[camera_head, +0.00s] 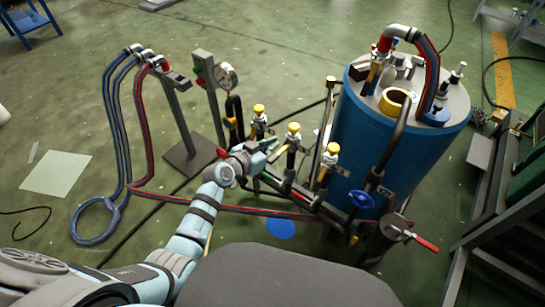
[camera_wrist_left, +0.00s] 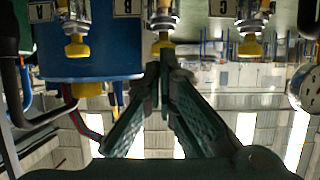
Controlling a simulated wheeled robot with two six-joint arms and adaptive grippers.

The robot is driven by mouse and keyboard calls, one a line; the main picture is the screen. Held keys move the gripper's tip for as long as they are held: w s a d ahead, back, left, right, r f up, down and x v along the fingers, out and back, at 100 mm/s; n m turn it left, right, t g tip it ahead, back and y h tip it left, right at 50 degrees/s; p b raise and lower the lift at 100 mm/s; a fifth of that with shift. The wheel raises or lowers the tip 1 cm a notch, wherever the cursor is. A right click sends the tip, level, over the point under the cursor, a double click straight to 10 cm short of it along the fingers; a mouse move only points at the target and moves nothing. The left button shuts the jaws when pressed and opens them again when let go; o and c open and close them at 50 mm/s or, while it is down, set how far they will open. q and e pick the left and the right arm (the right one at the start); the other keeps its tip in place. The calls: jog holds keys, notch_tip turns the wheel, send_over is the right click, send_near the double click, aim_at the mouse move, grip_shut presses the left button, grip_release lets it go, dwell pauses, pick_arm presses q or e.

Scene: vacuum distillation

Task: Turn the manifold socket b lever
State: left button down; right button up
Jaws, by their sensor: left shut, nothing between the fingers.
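The manifold carries a row of sockets with yellow-topped fittings, and the middle one is socket b (camera_head: 293,130). In the left wrist view, which looks upside down, plate B (camera_wrist_left: 128,6) is beside a metal fitting with a yellow end (camera_wrist_left: 163,42). My left gripper (camera_head: 270,147) reaches in from the left beside the manifold. In the left wrist view my left gripper (camera_wrist_left: 163,66) has its fingertips together at the yellow end of the B fitting. Whether they touch it, I cannot tell. The fingers hide part of it. A distinct lever on socket b is not clear.
Fittings A (camera_wrist_left: 77,46) and C (camera_wrist_left: 250,46) flank B closely. A blue tank (camera_head: 365,140) stands right of the manifold, with a blue handwheel (camera_head: 361,199) and a red-handled valve (camera_head: 425,243) in front. A pressure gauge (camera_head: 227,76) stands behind. Red and blue hoses (camera_head: 118,110) hang at left.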

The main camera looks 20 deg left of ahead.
aim_at(272, 160)
pick_arm(q)
jog(key=f+b, duration=0.1)
jog(key=f, duration=0.3)
jog(key=shift+w+d+b, duration=0.15)
jog(key=shift+w+b, duration=0.25)
jog(key=shift+s+f, duration=0.15)
jog(key=shift+f, duration=0.15)
